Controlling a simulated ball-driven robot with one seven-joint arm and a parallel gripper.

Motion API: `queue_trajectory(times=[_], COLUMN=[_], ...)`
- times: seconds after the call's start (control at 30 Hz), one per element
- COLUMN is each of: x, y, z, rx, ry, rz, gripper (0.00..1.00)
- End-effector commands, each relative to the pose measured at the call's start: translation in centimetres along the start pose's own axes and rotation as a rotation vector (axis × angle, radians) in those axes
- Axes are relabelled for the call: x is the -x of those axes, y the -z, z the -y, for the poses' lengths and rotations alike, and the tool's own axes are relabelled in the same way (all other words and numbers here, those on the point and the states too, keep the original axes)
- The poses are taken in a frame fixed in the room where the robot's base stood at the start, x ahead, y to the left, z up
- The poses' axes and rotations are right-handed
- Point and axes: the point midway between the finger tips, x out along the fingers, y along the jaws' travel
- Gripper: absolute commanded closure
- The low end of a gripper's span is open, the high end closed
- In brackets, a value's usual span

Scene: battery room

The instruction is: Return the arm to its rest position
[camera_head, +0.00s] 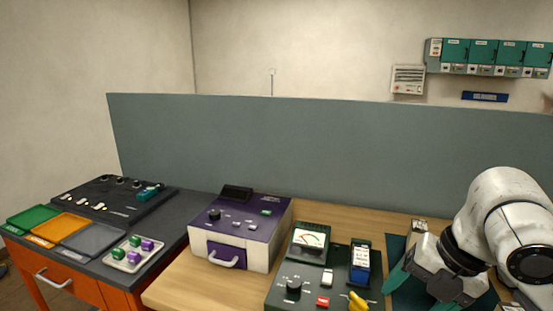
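My white arm (505,225) comes in at the right edge, bent over the right end of the wooden bench. My gripper (420,288) hangs low in front of it, pointing down and left over a dark green mat (396,246). Its two teal fingers look spread apart, and I see nothing held between them. The lower part of the gripper is close to the bottom edge of the picture, so its fingertips are not fully clear.
Left of my gripper stand a green meter unit (310,240) with a blue battery (360,262) and yellow lever (357,301). Further left are a purple-and-white box (240,228), a tray of cells (133,253) and coloured bins (60,228). A grey partition (300,150) runs behind.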

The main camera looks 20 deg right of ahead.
Motion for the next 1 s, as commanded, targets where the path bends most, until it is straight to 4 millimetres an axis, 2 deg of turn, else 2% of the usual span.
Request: queue_trajectory(times=[0.03,0.17,0.3,0.43,0.53,0.67,0.77,0.87,0.97,1.0], x=[-0.4,-1.2,-2.9,-5.3,-8.0,-12.1,-15.6,-18.9,-21.7,-22.6], y=[0.4,1.1,2.2,3.4,4.6,6.8,9.0,11.4,14.0,14.9], z=[-1.4,-4.7,-7.7,-8.8,-8.5,-6.7,-4.0,-0.3,4.4,6.5], rx=[-0.04,-0.207,-0.473,-0.748,-0.971,-1.264,-1.488,-1.701,-1.896,-1.966], ry=[-0.048,-0.179,-0.315,-0.38,-0.387,-0.343,-0.273,-0.184,-0.083,-0.045], rz=[-0.008,-0.028,-0.094,-0.171,-0.228,-0.278,-0.283,-0.248,-0.166,-0.12], gripper=[0.24,0.24,0.24,0.24,0.24,0.24,0.24,0.24,0.24,0.24])
